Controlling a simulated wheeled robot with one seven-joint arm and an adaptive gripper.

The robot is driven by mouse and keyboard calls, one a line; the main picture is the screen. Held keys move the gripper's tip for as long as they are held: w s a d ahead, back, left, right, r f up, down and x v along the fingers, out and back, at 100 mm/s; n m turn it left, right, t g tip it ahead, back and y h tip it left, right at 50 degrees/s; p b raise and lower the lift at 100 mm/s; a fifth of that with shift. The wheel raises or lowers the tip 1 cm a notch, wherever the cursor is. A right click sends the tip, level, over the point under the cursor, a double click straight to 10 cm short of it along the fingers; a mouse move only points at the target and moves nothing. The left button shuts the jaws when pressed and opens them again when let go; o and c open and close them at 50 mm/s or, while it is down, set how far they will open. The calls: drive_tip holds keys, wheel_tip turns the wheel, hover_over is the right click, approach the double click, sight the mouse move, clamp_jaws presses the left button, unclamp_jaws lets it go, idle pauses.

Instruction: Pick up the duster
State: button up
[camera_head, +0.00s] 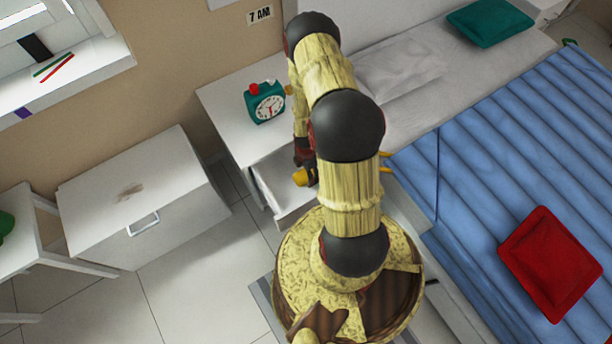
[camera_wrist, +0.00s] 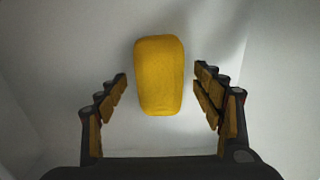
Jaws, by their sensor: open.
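A yellow, rounded, block-like object, seemingly the duster (camera_wrist: 159,90), lies on a pale surface inside the open drawer (camera_head: 286,214). In the wrist view my gripper (camera_wrist: 161,76) is open, with one finger on each side of the yellow object and a gap on both sides. The fingers do not touch it. In the head view my gripper (camera_head: 305,170) reaches down at the drawer, mostly hidden by my arm. A small yellow patch shows there, but I cannot tell whether it is the duster.
The drawer belongs to a white nightstand (camera_head: 225,95) bearing a green alarm clock (camera_head: 265,103). A bed with a blue cover (camera_head: 490,170) and a red cushion (camera_head: 550,262) is at the right. A white cabinet (camera_head: 140,190) stands left. Pale drawer walls flank my gripper.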

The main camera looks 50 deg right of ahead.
drive_tip(key=shift+f, duration=0.7)
drive_tip(key=shift+r, duration=0.1)
drive_tip(key=shift+c, duration=0.6)
drive_tip(key=c, duration=1.1)
